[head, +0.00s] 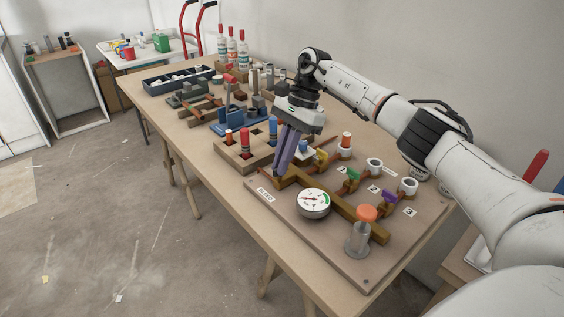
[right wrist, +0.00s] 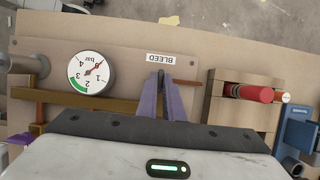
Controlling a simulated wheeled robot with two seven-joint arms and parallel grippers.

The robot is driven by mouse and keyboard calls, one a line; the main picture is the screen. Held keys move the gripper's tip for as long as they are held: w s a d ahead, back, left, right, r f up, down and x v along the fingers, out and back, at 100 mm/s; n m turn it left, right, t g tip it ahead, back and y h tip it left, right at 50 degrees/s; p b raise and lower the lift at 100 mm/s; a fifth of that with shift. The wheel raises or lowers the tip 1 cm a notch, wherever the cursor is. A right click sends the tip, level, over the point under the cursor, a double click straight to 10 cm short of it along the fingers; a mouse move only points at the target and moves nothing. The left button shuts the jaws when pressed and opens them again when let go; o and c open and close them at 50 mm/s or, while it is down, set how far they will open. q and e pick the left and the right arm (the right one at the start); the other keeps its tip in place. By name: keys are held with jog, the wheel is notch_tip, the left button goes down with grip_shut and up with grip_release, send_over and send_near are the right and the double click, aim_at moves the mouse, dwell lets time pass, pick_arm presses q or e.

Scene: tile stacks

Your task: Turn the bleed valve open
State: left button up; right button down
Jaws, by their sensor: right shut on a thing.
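My right gripper (head: 281,174) reaches down to the left end of the brass pipe (head: 350,221) on the board. In the right wrist view its two purple fingers (right wrist: 163,78) are closed together beside the BLEED label (right wrist: 174,58). The fingers are shut on the bleed valve's handle, which they mostly hide. A short dark piece (right wrist: 186,82) sticks out to the right of the fingers. The round pressure gauge (head: 313,202) is on the board near the pipe and also shows in the right wrist view (right wrist: 91,72). My left gripper is not in view.
The board also carries yellow (head: 321,155), green (head: 352,174) and purple (head: 390,196) valve handles and an orange-topped post (head: 366,213). A wooden block with coloured cylinders (head: 245,155) stands just left of my gripper. The table's front edge is clear.

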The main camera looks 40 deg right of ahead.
jog(key=shift+r, duration=0.1)
dwell(0.3)
jog(key=c, duration=1.9)
grip_release()
jog(key=v, duration=1)
jog(key=shift+r, duration=0.1)
